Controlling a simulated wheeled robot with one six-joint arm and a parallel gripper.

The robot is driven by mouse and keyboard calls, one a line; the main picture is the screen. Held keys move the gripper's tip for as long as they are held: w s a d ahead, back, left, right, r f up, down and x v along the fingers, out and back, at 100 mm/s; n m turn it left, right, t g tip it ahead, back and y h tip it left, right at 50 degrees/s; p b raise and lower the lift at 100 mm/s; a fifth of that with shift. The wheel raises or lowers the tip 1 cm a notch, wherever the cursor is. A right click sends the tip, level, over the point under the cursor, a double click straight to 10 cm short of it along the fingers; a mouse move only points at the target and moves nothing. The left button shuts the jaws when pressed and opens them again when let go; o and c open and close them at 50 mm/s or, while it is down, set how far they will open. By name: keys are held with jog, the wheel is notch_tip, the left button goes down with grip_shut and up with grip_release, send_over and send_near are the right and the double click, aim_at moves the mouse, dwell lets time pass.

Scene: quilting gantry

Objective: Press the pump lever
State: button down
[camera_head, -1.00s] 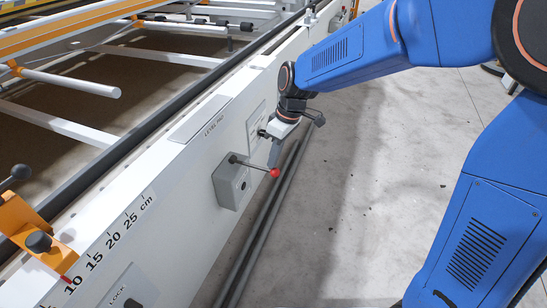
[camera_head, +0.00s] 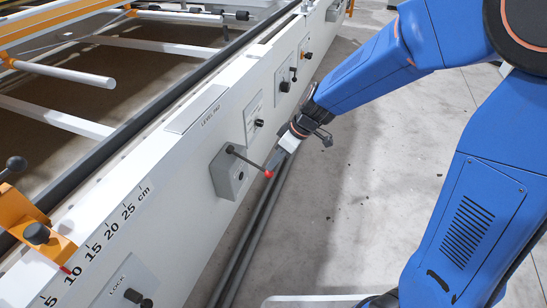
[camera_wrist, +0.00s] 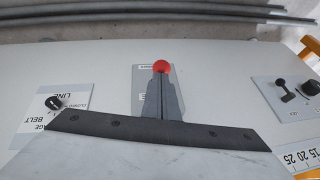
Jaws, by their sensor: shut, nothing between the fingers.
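The pump lever is a dark rod (camera_head: 245,158) with a red ball (camera_head: 268,174) on its end. It sticks out from a grey box (camera_head: 229,178) on the side of the white beam and slopes down toward the ball. My gripper (camera_head: 274,163) is shut and empty, its fingertips close to the ball. In the wrist view the shut fingers (camera_wrist: 161,80) point at the red ball (camera_wrist: 162,67), which shows just beyond their tips. They hide the rod and much of the box. I cannot tell whether the fingertips touch the ball.
The white beam (camera_head: 165,160) has a dial panel (camera_head: 253,112), a small lever and knob further back, and a lock knob (camera_head: 133,296) in front. An orange bracket (camera_head: 40,225) sits at the near left. Dark pipes run along the floor below.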

jog(key=shift+w+a+f, duration=0.1)
jog(key=shift+a+f, duration=0.05)
jog(key=shift+f, duration=0.8)
jog(key=shift+a+f, duration=0.15)
jog(key=shift+f, duration=0.85)
jog(key=shift+w+r, duration=0.15)
jog(key=shift+r, duration=0.35)
jog(key=d+f+v, duration=0.1)
jog(key=d+v, duration=0.1)
jog(key=v, duration=1)
jog(key=shift+s+r, duration=0.2)
jog(key=shift+s, duration=0.1)
